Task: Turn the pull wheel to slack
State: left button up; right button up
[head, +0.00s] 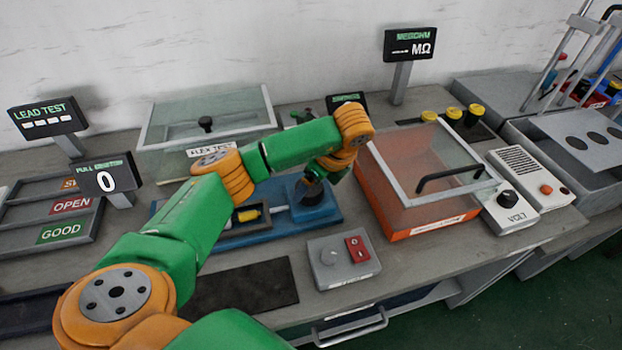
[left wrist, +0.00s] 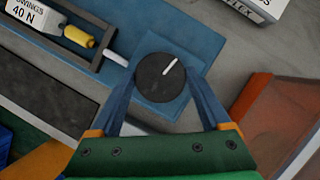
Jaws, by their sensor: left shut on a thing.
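The pull wheel (left wrist: 155,84) is a dark round knob with a white mark pointing to the upper right in the left wrist view. It sits on a square blue block at the end of the blue pull fixture (head: 238,240). In the head view the wheel (head: 312,196) is partly hidden by my left arm. My left gripper (left wrist: 162,76) is shut on the wheel, one blue finger on each side of it. A pale rod leads from the wheel block to a slot with a yellow piece (left wrist: 78,36). My right gripper is not in view.
The pull display (head: 106,180) reads 0. An orange box with a clear lid (head: 420,165) stands close right of the wheel. A grey switch box (head: 343,262) with a red switch is in front. A clear-lidded case (head: 207,110) is behind. A dark mat (head: 240,288) lies at the front.

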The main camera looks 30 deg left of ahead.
aim_at(322, 197)
pick_arm(q)
jog(key=shift+n+g, duration=0.4)
jog(key=shift+n, duration=0.6)
jog(key=o, duration=1.2)
jog(key=shift+f, duration=0.1)
jog(key=p+v, duration=0.3)
jog(key=v, duration=0.4)
jog(key=shift+w, duration=0.1)
